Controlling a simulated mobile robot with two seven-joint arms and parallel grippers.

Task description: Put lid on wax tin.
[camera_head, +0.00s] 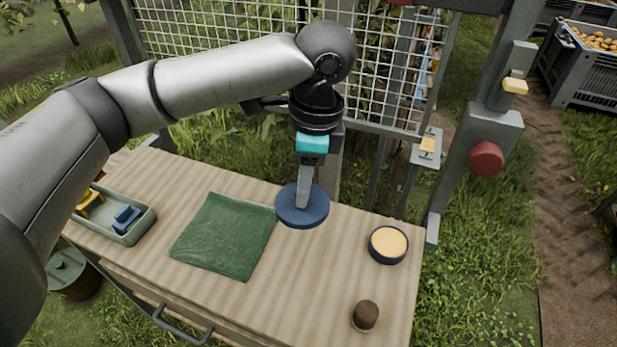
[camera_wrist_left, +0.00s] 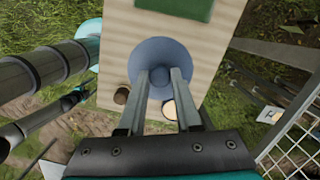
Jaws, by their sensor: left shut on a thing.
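A blue round lid (camera_head: 290,213) is at the back middle of the wooden table, under my left gripper (camera_head: 302,200). In the left wrist view the two fingers close on a knob in the middle of the lid (camera_wrist_left: 160,52). Whether the lid touches the table or hangs just above it, I cannot tell. The wax tin (camera_head: 388,244) is a dark round tin with pale yellow wax, open at the top. It stands to the right of the lid, apart from it; in the left wrist view it is partly hidden behind a finger. My right gripper is not in view.
A green cloth (camera_head: 225,236) lies left of the lid. A tray (camera_head: 140,226) with a blue and a yellow item sits at the table's left end. A small brown object (camera_head: 365,316) stands near the front right. A wire mesh panel (camera_head: 230,30) rises behind the table.

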